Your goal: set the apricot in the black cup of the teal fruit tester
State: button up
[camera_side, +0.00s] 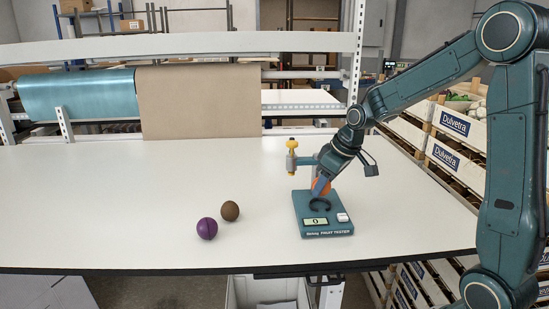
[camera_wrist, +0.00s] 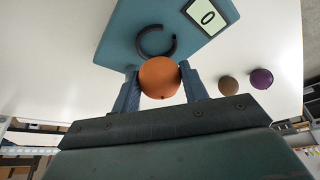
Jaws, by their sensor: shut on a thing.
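The orange apricot (camera_wrist: 160,77) is between the two fingers of my gripper (camera_wrist: 161,82), which is shut on it. In the side view the apricot (camera_side: 321,186) shows partly behind my gripper (camera_side: 321,184), just above the back part of the teal fruit tester (camera_side: 327,229). The tester's black cup (camera_side: 320,205) is an open ring. In the wrist view the black cup (camera_wrist: 172,47) is empty and lies just beyond the apricot on the teal tester (camera_wrist: 118,35). The gap between apricot and tester is hard to judge.
A purple fruit (camera_side: 207,228) and a brown fruit (camera_side: 230,211) lie on the white table (camera_side: 120,200) left of the tester. A post with a yellow knob (camera_side: 292,145) stands behind the tester's left side. The table's left part is clear.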

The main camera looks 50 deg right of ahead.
aim_at(324, 194)
jog(key=shift+f, duration=1.1)
jog(key=shift+f, duration=0.6)
dwell(1.5)
jog(key=o, duration=1.1)
jog(key=shift+c, duration=0.2)
jog(key=shift+r, duration=0.1)
jog(key=shift+r, duration=3.9)
jog(key=shift+r, duration=0.1)
